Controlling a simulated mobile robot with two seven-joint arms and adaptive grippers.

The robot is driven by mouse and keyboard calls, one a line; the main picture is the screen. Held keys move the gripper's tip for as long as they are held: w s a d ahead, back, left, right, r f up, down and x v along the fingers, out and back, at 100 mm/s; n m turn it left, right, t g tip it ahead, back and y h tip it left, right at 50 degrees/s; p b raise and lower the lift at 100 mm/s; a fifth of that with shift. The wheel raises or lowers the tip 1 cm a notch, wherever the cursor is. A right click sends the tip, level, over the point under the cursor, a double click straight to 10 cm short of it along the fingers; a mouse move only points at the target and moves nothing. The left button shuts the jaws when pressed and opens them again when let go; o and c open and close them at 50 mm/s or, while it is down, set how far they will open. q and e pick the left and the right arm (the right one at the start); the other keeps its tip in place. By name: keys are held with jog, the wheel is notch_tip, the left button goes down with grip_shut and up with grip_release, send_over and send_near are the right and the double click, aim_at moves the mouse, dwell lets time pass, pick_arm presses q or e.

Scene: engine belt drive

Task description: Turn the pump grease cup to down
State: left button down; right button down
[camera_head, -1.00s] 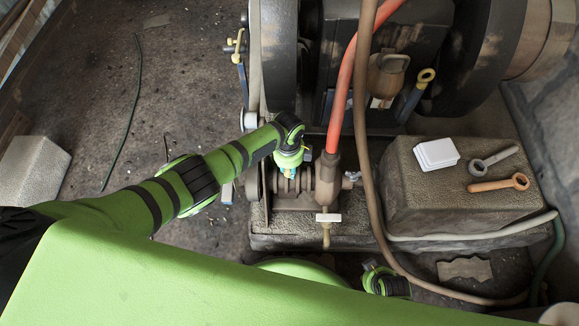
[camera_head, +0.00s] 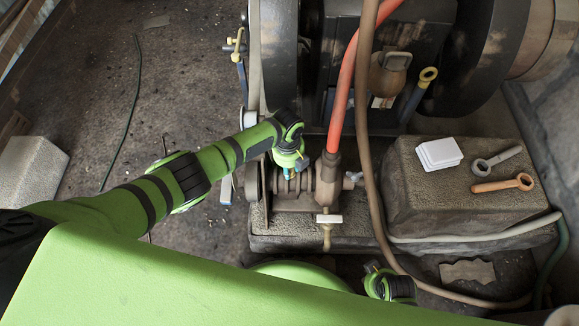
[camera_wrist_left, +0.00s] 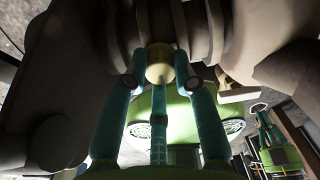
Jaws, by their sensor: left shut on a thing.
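The pump (camera_head: 326,185) is a brown cast body on the stone base, with a red hose running into its top. My left gripper (camera_head: 291,172) reaches down onto the pump's left side from the left. In the left wrist view its teal fingers (camera_wrist_left: 160,80) are shut on a small, pale yellow round grease cup (camera_wrist_left: 160,62) against the ribbed pump body. In the head view the gripper mostly hides this cup, so its pointing direction cannot be told.
A brass tap (camera_head: 328,232) sticks out at the pump's front. A brown hose (camera_head: 370,150) hangs close on the right. A stone block (camera_head: 440,205) carries a white box (camera_head: 438,153) and two wrenches (camera_head: 500,184). Large dark wheels stand behind. Floor at left is mostly clear.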

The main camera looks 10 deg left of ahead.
pick_arm(q)
jog(key=shift+s, duration=0.1)
dwell(0.4)
jog(key=c, duration=1)
grip_release()
jog(key=shift+r, duration=0.45)
jog(key=r, duration=1.1)
jog(key=shift+a, duration=0.2)
